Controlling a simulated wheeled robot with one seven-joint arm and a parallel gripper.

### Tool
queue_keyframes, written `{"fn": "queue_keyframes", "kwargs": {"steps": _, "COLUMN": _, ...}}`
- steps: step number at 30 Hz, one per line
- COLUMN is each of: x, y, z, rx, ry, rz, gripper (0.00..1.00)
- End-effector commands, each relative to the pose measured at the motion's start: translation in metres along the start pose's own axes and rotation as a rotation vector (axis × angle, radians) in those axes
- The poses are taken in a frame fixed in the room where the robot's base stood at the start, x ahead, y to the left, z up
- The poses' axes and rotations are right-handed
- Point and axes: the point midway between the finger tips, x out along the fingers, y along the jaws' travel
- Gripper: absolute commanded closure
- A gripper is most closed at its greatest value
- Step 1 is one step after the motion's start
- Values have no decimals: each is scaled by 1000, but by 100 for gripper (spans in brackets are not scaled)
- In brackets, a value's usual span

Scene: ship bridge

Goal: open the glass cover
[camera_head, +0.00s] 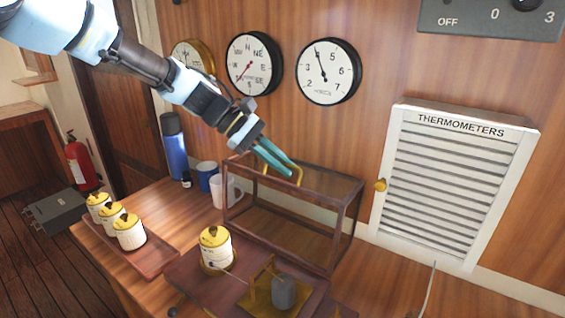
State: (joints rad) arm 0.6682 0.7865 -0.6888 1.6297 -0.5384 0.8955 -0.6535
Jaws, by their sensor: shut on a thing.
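The glass cover (348,219) is a clear box with a dark reddish-brown frame, standing on the wooden counter below the wall dials. A yellow handle (298,176) is on its top. My gripper (276,162) reaches down from the upper left, its teal fingers shut on the handle. The fingers partly hide the handle. The cover's frame appears to stand at the back of a dark base (190,268). I cannot tell how far it is tilted.
On the base are a yellow-lidded jar (215,250) and a brass device with a grey weight (284,293). Several similar jars stand on a tray (162,258) at left. Mugs (222,193) and a blue flask (174,148) stand behind. A thermometer cabinet (440,180) hangs at right.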

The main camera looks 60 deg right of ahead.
Motion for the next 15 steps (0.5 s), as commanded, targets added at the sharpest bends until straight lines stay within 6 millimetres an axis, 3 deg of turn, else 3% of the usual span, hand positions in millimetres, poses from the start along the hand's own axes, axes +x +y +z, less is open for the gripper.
{"fn": "queue_keyframes", "kwargs": {"steps": 3, "x": 2, "y": -3, "z": -1, "rx": -4, "ry": -1, "rz": -5, "gripper": 100}}
{"fn": "queue_keyframes", "kwargs": {"steps": 4, "x": 2, "y": -3, "z": -1, "rx": -4, "ry": -1, "rz": -5, "gripper": 85}}
{"fn": "queue_keyframes", "kwargs": {"steps": 11, "x": 1, "y": -2, "z": -1, "rx": -2, "ry": -1, "rz": -4, "gripper": 60}}
{"fn": "queue_keyframes", "kwargs": {"steps": 15, "x": 1, "y": -2, "z": -1, "rx": -1, "ry": -1, "rz": -4, "gripper": 59}}
